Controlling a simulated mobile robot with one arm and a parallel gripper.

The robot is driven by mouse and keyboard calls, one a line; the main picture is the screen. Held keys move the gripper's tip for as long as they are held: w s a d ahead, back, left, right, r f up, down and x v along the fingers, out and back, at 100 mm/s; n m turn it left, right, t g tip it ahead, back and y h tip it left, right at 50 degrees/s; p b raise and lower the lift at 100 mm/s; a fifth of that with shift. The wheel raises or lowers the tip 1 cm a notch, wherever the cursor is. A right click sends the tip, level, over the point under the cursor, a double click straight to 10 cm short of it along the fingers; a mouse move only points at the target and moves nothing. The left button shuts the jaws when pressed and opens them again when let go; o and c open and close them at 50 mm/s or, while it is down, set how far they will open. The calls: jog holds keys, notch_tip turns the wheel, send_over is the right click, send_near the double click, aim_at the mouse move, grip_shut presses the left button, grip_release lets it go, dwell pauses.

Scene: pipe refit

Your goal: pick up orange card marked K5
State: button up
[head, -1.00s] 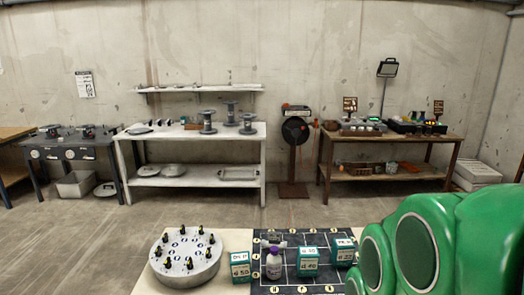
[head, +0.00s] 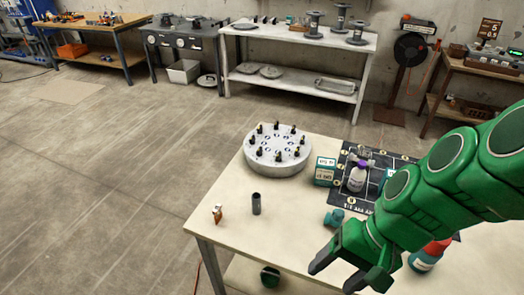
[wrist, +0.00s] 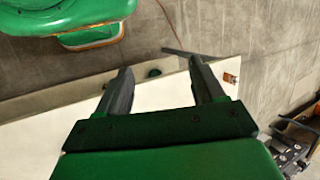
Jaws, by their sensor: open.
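A small orange card (head: 217,213) stands on the pale table near its left edge in the head view. Its marking is too small to read. In the wrist view a small orange-brown piece (wrist: 231,78) at the table's edge, right of the fingers, looks like the same card. My gripper (head: 340,274) is open and empty over the front of the table, to the right of the card and apart from it. Both dark fingers also show in the wrist view (wrist: 160,70), with nothing between them.
A dark upright cylinder (head: 256,203) stands just right of the card. Behind are a round grey carousel (head: 278,153), a teal box (head: 325,171), a white bottle (head: 357,178) and a dark grid board (head: 352,150). The table (head: 222,238) is clear in front of the card.

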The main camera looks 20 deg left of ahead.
jog(key=w+a+r+m+g+y, duration=0.1)
jog(key=w+a+y, duration=0.15)
jog(key=a, duration=0.55)
jog(key=w+a+m+y, duration=0.1)
jog(key=w+a+y, duration=0.15)
jog(key=a, duration=0.55)
jog(key=m+t+y, duration=0.3)
jog(key=m+y, duration=0.2)
jog(key=m, duration=0.7)
send_over(218, 208)
jog(key=s+d, duration=0.1)
jog(key=d, duration=0.6)
notch_tip(218, 208, down, 9)
jog(key=f+m, duration=0.1)
jog(key=f, duration=0.2)
jog(key=a+f+m, duration=0.1)
jog(key=f+m, duration=0.1)
jog(key=f, duration=0.1)
jog(key=f+m+t, duration=0.1)
jog(key=f, duration=0.3)
jog(key=shift+w+a+m+h, duration=0.3)
jog(key=shift+w+a+h, duration=0.05)
jog(key=shift+a+h, duration=0.05)
jog(key=shift+f+m, duration=0.3)
jog(key=shift+f, duration=0.3)
jog(key=shift+x, duration=3.9)
jog(key=shift+w+r, duration=0.1)
jog(key=shift+r, duration=0.05)
jog(key=shift+c, duration=0.3)
jog(key=c, duration=1)
